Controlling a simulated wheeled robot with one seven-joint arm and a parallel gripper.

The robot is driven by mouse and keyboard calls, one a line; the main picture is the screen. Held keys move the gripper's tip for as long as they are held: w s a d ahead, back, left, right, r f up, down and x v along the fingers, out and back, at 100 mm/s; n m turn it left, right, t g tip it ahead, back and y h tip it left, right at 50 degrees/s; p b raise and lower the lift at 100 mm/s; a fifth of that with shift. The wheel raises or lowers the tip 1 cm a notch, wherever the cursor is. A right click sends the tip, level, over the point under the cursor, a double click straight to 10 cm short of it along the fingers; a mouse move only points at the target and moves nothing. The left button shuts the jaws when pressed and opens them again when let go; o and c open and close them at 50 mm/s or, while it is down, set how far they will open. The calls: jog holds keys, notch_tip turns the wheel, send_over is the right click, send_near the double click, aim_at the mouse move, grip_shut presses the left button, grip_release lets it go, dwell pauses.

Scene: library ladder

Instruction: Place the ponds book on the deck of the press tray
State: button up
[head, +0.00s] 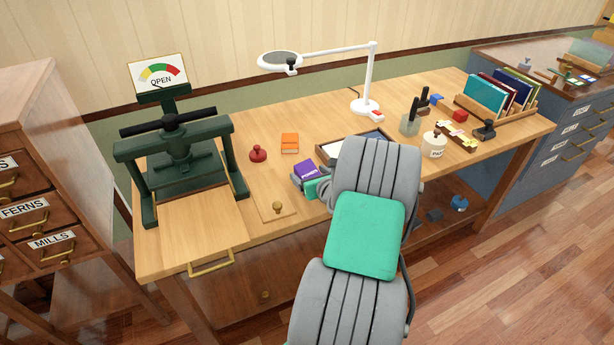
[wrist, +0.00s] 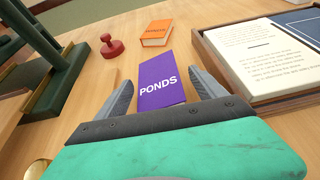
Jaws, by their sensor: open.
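The ponds book (wrist: 162,82) is purple with white lettering and lies on the bench in the wrist view, between the two grey fingers of my open gripper (wrist: 160,92). In the head view the purple book (head: 306,169) shows just left of my arm, with part of the green gripper body beside it. I cannot tell whether the fingers touch it. The press tray (head: 196,228) is a wooden deck with a brass handle, pulled out in front of the dark green press (head: 180,155). Its deck is bare. A sign above the press reads OPEN.
An orange book (head: 290,143) and a red stamp (head: 258,153) stand behind the ponds book. A shallow wooden box (wrist: 262,60) with printed pages is to its right. A small board with a brass knob (head: 277,208) lies between book and tray. A white lamp (head: 366,104) stands farther back.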

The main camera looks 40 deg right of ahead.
jog(key=shift+w+d+f, duration=0.15)
jog(key=shift+w, duration=0.35)
jog(key=shift+c, duration=0.3)
jog(key=c, duration=1.7)
